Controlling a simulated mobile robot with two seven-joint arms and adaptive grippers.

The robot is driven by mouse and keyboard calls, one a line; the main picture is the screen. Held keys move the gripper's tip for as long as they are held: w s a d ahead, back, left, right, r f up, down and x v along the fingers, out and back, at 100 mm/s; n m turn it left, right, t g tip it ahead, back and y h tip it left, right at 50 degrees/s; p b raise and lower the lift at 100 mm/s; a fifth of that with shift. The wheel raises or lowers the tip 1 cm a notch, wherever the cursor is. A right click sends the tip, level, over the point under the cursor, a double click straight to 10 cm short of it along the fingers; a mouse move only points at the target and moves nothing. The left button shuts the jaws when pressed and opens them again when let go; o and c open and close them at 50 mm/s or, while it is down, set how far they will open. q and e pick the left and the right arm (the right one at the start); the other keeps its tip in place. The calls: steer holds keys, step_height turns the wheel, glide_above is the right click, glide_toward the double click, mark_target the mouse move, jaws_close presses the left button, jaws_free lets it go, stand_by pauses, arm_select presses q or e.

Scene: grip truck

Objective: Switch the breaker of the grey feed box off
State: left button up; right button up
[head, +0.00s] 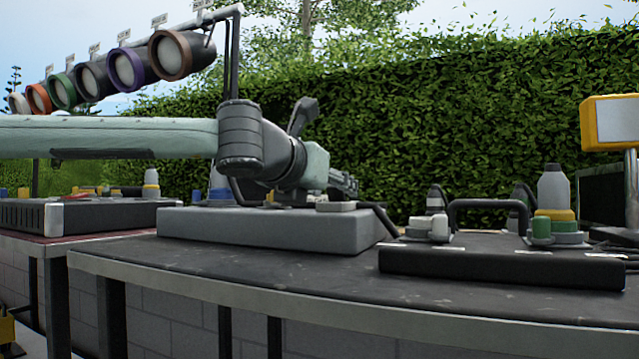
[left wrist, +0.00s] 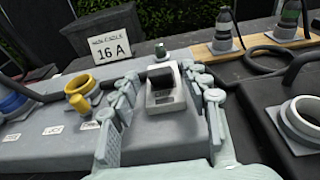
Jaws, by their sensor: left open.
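The grey feed box (head: 265,230) lies on the dark table top in the middle of the head view. My left gripper (head: 342,184) reaches low over its right part. In the left wrist view the box's grey top (left wrist: 60,146) shows with its breaker (left wrist: 166,99), a pale housing with a black toggle (left wrist: 160,76). My left gripper (left wrist: 160,88) is open, with one finger on each side of the breaker. I cannot tell whether either finger touches it, nor clearly which way the toggle is set. My right gripper is not in view.
A 16 A sign (left wrist: 104,47) stands behind the box. A yellow socket (left wrist: 83,93) is on its left. A black box (head: 500,262) with cables and connectors stands to the right. Lamps (head: 180,52) hang upper left. Bare table top (head: 300,285) shows in front.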

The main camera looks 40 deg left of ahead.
arm_select(q)
steer(key=v, duration=1.1)
steer(key=shift+s, duration=0.25)
